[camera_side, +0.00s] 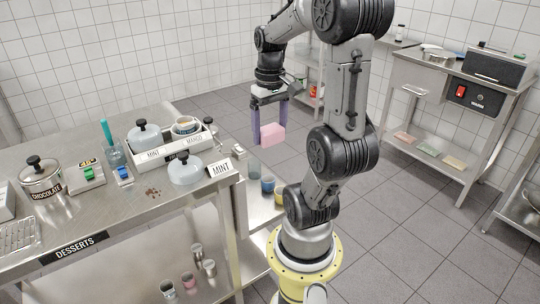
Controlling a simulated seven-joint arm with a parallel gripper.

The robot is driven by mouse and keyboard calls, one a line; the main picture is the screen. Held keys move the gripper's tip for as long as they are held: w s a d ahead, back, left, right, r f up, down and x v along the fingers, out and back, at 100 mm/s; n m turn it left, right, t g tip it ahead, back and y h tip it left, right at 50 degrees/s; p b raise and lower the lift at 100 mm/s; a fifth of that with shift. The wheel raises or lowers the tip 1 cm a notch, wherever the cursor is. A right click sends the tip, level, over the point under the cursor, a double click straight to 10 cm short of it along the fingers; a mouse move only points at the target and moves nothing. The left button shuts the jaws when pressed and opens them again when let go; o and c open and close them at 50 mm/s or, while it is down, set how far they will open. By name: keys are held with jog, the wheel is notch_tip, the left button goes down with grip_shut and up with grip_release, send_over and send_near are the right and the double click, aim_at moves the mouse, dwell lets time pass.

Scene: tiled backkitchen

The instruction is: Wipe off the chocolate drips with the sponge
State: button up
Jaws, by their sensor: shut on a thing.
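My gripper (269,137) is shut on a pink sponge (271,134) and holds it in the air, to the right of the dessert table. The purple fingers point down, and the sponge sits at their tips. Small brown chocolate drips (153,192) lie on the steel tabletop (118,212), in front of a glass bowl with a black-knobbed lid (185,170). The sponge is apart from the drips and the table.
A pot labelled CHOCOLATE (41,179) stands at the left of the table. A white tray (172,148) with MINT and MANGO labels stands behind the drips. A MINT sign (220,169) stands near the table's right edge. The front tabletop is mostly clear.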

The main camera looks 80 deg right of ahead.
jog(key=w+r+n, duration=0.2)
jog(key=w+n, duration=0.1)
jog(key=w, duration=0.6)
jog(key=n, duration=0.6)
send_over(156, 201)
jog(key=shift+f, duration=6.5)
jog(key=shift+w+d+f, duration=0.25)
jog(key=shift+w+f, duration=0.15)
jog(key=shift+f, duration=0.1)
jog(key=shift+w+d+f, duration=0.1)
jog(key=shift+w+d, duration=2.45)
jog(key=shift+d, duration=0.05)
jog(key=s+a, duration=0.5)
jog(key=shift+s+a, duration=0.35)
jog(key=shift+a+r, duration=0.1)
jog(key=shift+r, duration=0.1)
notch_tip(156, 201, up, 8)
jog(key=shift+f, duration=0.2)
jog(key=shift+s, duration=0.1)
